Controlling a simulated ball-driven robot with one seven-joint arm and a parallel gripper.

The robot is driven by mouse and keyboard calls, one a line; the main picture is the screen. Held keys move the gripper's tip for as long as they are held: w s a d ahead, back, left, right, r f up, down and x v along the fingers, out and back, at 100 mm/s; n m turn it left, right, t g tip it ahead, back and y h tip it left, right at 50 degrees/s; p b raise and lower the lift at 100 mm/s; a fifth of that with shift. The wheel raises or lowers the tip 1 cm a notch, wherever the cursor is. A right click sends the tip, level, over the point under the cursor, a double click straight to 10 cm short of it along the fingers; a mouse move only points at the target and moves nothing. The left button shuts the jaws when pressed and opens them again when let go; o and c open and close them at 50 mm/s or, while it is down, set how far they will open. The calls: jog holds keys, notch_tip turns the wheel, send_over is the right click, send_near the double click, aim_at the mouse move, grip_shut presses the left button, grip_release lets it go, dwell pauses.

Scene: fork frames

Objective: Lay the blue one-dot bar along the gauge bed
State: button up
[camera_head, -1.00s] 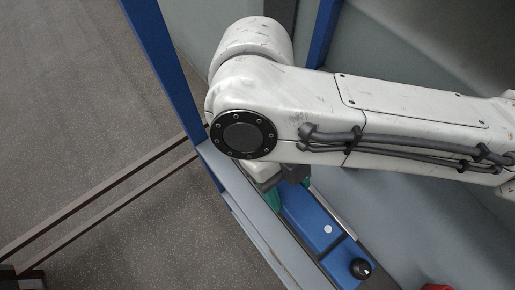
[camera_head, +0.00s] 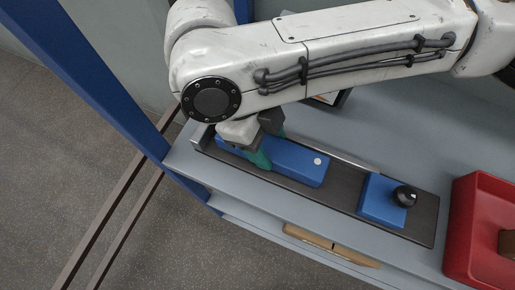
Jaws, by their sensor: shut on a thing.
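The blue bar with one white dot (camera_head: 305,168) lies lengthwise along the dark gauge bed (camera_head: 341,190), inside its long edges. I cannot tell whether it rests fully on the bed floor. My gripper (camera_head: 268,146) has green fingertips and is shut across the bar left of its middle, one finger on each long side. My arm and gripper hide part of the bar's far side. A blue block (camera_head: 379,205) with a black knob (camera_head: 405,196) stands on the bed to the right, with a gap between it and the bar's dotted end.
The bed lies on a grey shelf (camera_head: 420,150) with a blue upright (camera_head: 95,90) at left. A red bin (camera_head: 462,230) stands at right with a brown thing in it. A wooden piece (camera_head: 330,245) shows below the front edge. A dark-framed item is partly hidden behind my arm.

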jog(key=shift+w+a+f, duration=0.1)
jog(key=shift+f, duration=0.15)
jog(key=shift+f, duration=0.15)
jog(key=o, duration=1.3)
jog(key=shift+w+r, duration=0.1)
jog(key=shift+r, duration=0.2)
jog(key=v, duration=1.1)
jog(key=shift+a+r+b, duration=0.2)
jog(key=shift+r+b, duration=0.1)
jog(key=shift+b, duration=0.05)
